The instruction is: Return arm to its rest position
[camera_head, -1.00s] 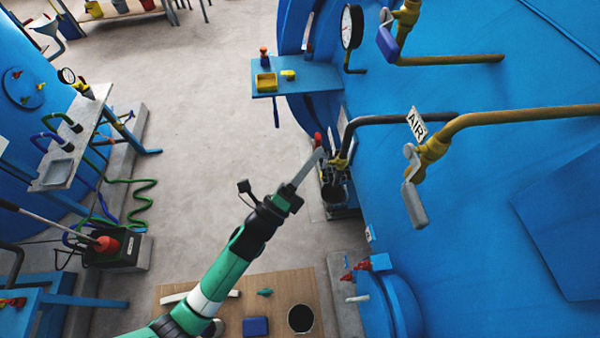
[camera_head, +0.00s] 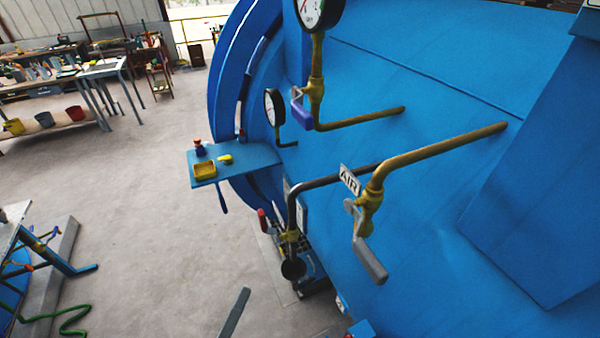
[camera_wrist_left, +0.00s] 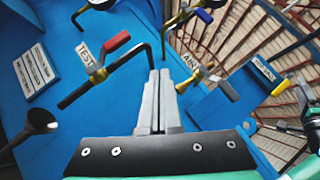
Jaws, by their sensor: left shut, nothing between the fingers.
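My left gripper (camera_head: 243,294) shows at the bottom of the head view as a thin grey finger pointing up, over the concrete floor. The rest of its arm is below the frame. In the left wrist view its two grey fingers (camera_wrist_left: 159,85) lie side by side, shut, with nothing between them. Behind them is the blue autoclave wall with pipes and valves. My right gripper does not show clearly in either view.
The blue autoclave (camera_head: 450,100) fills the right side. An AIR valve (camera_head: 370,200) with a grey lever and a dark pipe (camera_head: 335,178) stick out from it. A small blue shelf (camera_head: 255,158) holds a yellow tray (camera_head: 204,170). Open floor (camera_head: 130,170) lies left.

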